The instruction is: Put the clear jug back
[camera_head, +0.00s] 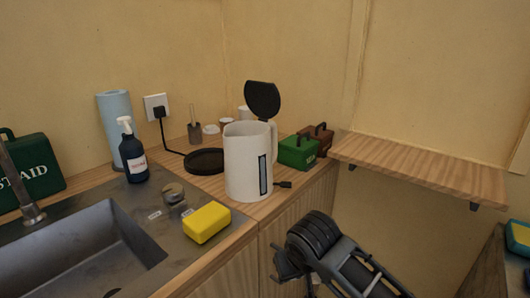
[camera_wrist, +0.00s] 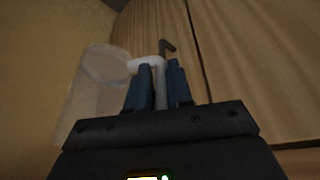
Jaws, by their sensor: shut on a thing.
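The clear jug (camera_wrist: 92,92) shows in the wrist view as a pale, see-through body with a round rim, left of the fingers. Its whitish handle (camera_wrist: 160,92) runs down between the two blue fingers. My gripper (camera_wrist: 160,68) is shut on this handle. I cannot make out the jug's contents. In the head view only part of my arm shows, at the bottom right, below the counter's edge. The jug and the fingers are not visible there.
A wooden shelf (camera_head: 420,168) on the right wall is bare. The counter holds a white kettle (camera_head: 240,170) with its lid up, a black round base (camera_head: 204,161), a yellow sponge (camera_head: 207,222), a dark bottle (camera_head: 133,160) and green and brown boxes (camera_head: 298,152). A sink (camera_head: 85,245) lies left.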

